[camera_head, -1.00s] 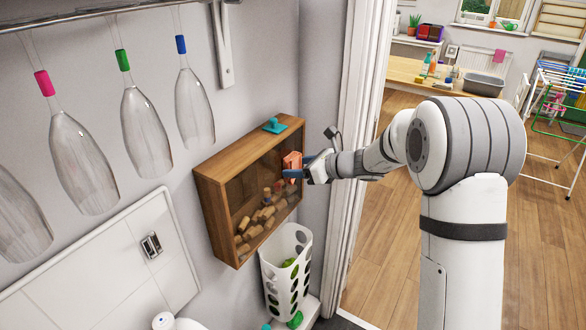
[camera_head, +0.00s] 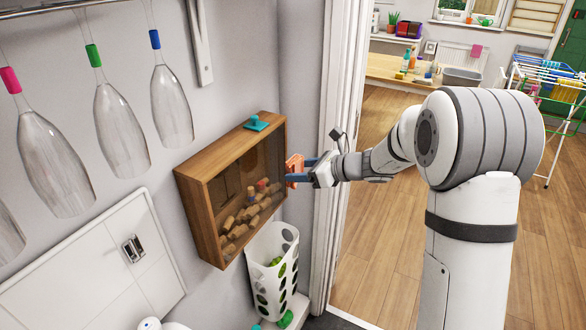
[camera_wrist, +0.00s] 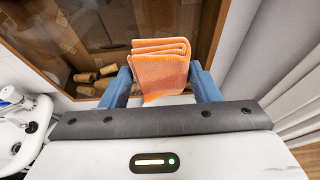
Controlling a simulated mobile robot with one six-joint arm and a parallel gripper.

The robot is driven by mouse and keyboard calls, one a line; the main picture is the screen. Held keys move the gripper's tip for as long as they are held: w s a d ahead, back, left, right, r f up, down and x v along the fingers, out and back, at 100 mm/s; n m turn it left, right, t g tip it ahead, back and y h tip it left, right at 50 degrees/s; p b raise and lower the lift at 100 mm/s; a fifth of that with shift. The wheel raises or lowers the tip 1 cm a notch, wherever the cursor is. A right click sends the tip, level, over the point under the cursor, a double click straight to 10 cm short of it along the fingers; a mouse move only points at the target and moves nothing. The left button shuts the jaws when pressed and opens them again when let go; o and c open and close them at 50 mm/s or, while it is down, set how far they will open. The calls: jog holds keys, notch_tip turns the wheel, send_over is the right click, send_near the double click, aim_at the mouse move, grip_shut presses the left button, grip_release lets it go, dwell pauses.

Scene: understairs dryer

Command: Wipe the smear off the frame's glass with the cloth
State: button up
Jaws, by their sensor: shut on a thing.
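The wooden frame (camera_head: 190,205) is a deep box on the wall with a glass front (camera_head: 232,190) and several corks behind it. In the wrist view the glass (camera_wrist: 112,35) fills the upper left, with the frame's wooden edge (camera_wrist: 207,35) at right. My gripper (camera_head: 297,170) is at the frame's right edge. It is shut on the folded orange cloth (camera_wrist: 160,70), which shows between the blue fingers; the cloth also shows in the head view (camera_head: 292,166). I cannot tell whether the cloth touches the glass. I cannot make out a distinct smear in either view.
A teal object (camera_head: 256,122) sits on top of the frame. A white bin with holes (camera_head: 265,285) hangs or stands below it. Several glass flutes (camera_head: 120,125) hang at left. A white door frame (camera_head: 340,130) stands close right of my gripper.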

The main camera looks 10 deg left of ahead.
dwell(0.3)
jog(key=shift+s+d, duration=0.3)
jog(key=shift+d, duration=0.4)
jog(key=shift+s+d, duration=0.25)
jog(key=shift+d, duration=0.45)
